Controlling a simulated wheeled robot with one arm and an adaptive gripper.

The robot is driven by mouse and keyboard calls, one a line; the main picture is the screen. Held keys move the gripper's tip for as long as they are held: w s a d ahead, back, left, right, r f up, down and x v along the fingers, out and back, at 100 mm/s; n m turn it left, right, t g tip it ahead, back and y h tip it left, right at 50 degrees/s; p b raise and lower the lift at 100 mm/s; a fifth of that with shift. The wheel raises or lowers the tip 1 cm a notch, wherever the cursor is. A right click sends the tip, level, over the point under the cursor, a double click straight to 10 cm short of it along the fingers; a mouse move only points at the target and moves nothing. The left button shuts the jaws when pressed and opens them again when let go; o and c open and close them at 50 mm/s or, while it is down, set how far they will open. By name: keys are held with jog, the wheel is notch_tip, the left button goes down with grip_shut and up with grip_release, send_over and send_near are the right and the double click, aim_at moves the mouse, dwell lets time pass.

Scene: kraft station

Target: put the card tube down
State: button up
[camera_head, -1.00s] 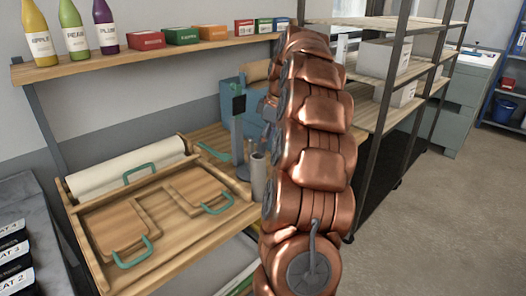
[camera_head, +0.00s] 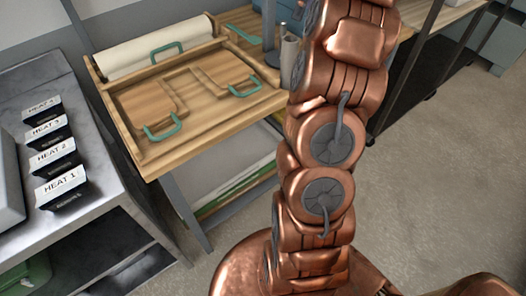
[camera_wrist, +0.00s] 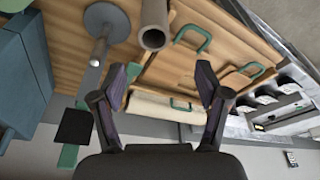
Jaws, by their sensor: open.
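The card tube (camera_head: 290,52) stands upright on the wooden bench, partly hidden by my copper arm in the head view. In the wrist view the card tube (camera_wrist: 153,32) shows its round open end toward the camera, beyond the fingertips and apart from them. My gripper (camera_wrist: 162,70) is open with nothing between its two fingers. My gripper cannot be made out in the head view.
A round-based stand (camera_wrist: 104,24) is close beside the tube. A wooden tray (camera_head: 139,143) with teal-handled boards and a white roll (camera_head: 151,47) lies left of it. A grey counter (camera_head: 105,172) with heat labels stands further left. Open floor lies right.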

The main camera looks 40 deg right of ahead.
jog(key=s+a+f+m+g, duration=0.1)
jog(key=s+a+f, duration=0.15)
jog(key=a, duration=1.05)
jog(key=s+a+f+m+g, duration=0.1)
jog(key=s+a+f, duration=0.15)
jog(key=a, duration=1.05)
jog(key=s+a+f+m, duration=0.1)
jog(key=s+a+f, duration=0.2)
jog(key=s, duration=0.4)
jog(key=s+a+f+m+g+h, duration=0.1)
jog(key=s+a+f, duration=0.3)
jog(key=s, duration=0.4)
jog(key=s+a+f+m+g, duration=0.1)
jog(key=s+a+f, duration=0.2)
jog(key=s, duration=0.4)
jog(key=shift+s+a+f+m, duration=0.3)
jog(key=shift+f+m, duration=0.1)
jog(key=shift+f, duration=0.25)
